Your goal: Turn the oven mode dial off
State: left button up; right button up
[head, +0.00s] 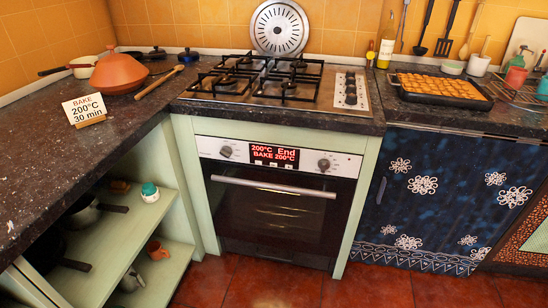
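The built-in oven (275,205) is straight ahead under the counter, with its dark glass door shut. Its white control panel has a round left dial (226,151) and a round right dial (323,164). I cannot tell from labels which one is the mode dial. Between them a lit red display (274,154) reads "200°C End" and "BAKE 200°C". The door handle (271,187) runs across just below the panel. Neither of my grippers is in view.
A gas hob (263,82) with several knobs sits above the oven. A "BAKE 200°C 30 min" card (84,108) stands on the left counter (50,165). A full baking tray (440,90) is on the right counter. Open shelves (150,230) are left. The floor before the oven is clear.

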aim_at(226, 152)
jog(key=k, duration=0.3)
jog(key=u, duration=0.65)
jog(key=i, duration=1.15)
jog(key=u, duration=0.05)
